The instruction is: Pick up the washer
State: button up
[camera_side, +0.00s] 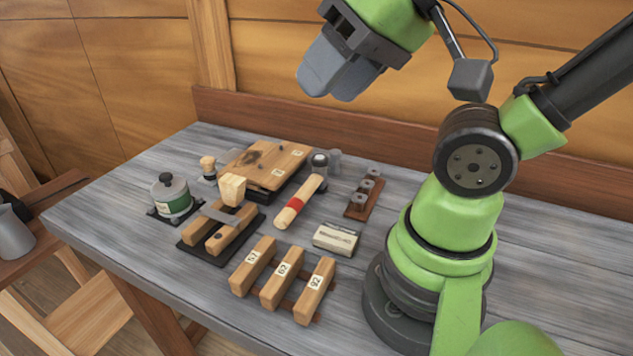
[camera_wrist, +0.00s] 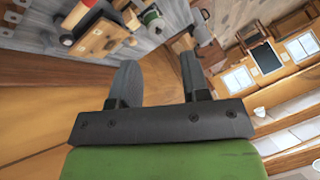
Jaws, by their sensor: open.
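My gripper (camera_side: 328,88) is high above the back of the grey bench, tilted, with nothing between its fingers. In the wrist view its two grey fingers (camera_wrist: 159,62) stand apart. Several small grey metal pieces sit on a narrow brown strip (camera_side: 353,211) at the right of the laid-out items, below and to the right of my gripper. One of these pieces (camera_side: 366,185) may be the washer, but they are too small to tell. No washer can be made out clearly in either view.
A wooden board (camera_side: 262,160), a lidded pot (camera_side: 172,196), a mallet-like tool on a wooden block (camera_side: 232,190), a red-banded handle (camera_side: 298,203), a pale box (camera_side: 336,238) and numbered wooden blocks (camera_side: 283,284) crowd the bench's middle. The bench's left front edge is bare.

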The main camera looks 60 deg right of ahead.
dwell(0.5)
jog(key=n+g+h, duration=0.2)
jog(key=n+g, duration=0.2)
jog(key=g, duration=0.3)
send_over(355, 196)
notch_tip(355, 196, down, 17)
jog(key=f, duration=0.4)
jog(key=shift+d+f, duration=0.2)
jog(key=shift+a+f, duration=0.15)
jog(key=shift+f, duration=2.95)
jog(key=shift+f, duration=0.25)
jog(key=c, duration=0.7)
